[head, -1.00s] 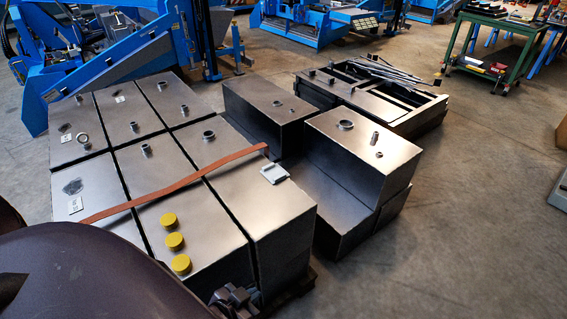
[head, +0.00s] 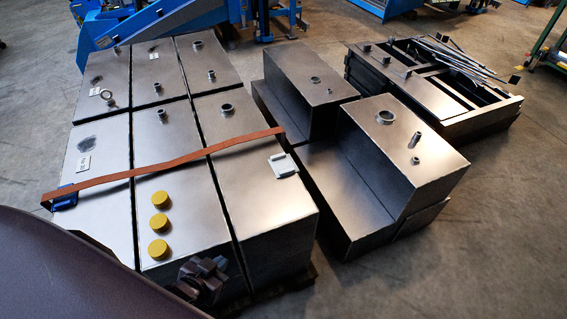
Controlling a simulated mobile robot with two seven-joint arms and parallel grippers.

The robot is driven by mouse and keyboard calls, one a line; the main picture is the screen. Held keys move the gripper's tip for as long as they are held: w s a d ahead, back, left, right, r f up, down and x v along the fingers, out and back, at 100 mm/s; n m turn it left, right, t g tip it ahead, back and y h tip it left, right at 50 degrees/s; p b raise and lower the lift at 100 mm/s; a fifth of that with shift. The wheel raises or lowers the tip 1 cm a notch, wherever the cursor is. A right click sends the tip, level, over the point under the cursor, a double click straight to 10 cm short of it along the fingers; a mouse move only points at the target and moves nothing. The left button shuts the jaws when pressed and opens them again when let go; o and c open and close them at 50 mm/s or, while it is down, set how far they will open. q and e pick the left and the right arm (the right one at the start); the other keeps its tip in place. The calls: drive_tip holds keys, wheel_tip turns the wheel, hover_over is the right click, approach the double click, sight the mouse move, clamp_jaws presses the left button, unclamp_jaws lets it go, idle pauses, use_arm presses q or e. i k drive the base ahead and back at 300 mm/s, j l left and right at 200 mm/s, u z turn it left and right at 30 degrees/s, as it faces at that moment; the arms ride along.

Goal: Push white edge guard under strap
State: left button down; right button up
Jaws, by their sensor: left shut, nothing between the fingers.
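The white edge guard (head: 283,165) sits on the right top edge of the front-right metal tank, in front of the strap's right end and apart from it. The orange-brown strap (head: 180,160) runs across the tank tops and bends over that edge. At the strap's left end a blue edge guard (head: 65,197) sits beneath it. My left gripper (head: 208,272) is dark, shut and empty, low in the picture near the front side of the tanks, well away from the white guard. My right gripper is out of view.
Yellow caps (head: 160,223) and several metal necks stand up from the tank tops. A stepped group of tanks (head: 395,160) stands to the right across a narrow gap. A dark frame with loose bars (head: 440,75) lies behind. Concrete floor (head: 480,240) is clear at the right.

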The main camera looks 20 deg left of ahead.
sight(282, 164)
drive_tip(key=i+l+u, duration=0.4)
drive_tip(key=l+u, duration=0.15)
drive_tip(key=i+l+u, duration=0.25)
drive_tip(key=l, duration=0.15)
drive_tip(key=l+u, duration=0.25)
drive_tip(key=l, duration=0.1)
